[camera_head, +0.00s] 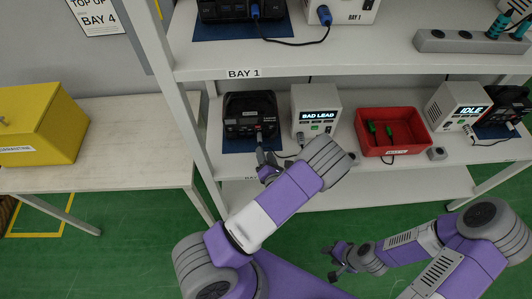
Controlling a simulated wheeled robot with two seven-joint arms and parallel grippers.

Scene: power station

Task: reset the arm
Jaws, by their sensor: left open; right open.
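My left arm reaches up from the bottom middle. My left gripper (266,160) is open and empty in front of the middle shelf, just below a black device (250,112) on a blue mat. Whether it touches the cable there I cannot tell. My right arm comes in from the lower right. My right gripper (333,262) is open and empty, low over the green floor and apart from the shelf.
The shelf rack (330,67) holds a white unit reading "BAD LEAD" (318,115), a red bin (390,150) with green items, and a unit reading "IDLE" (458,106). A table (130,150) with a yellow box (40,125) stands left. Green floor lies below.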

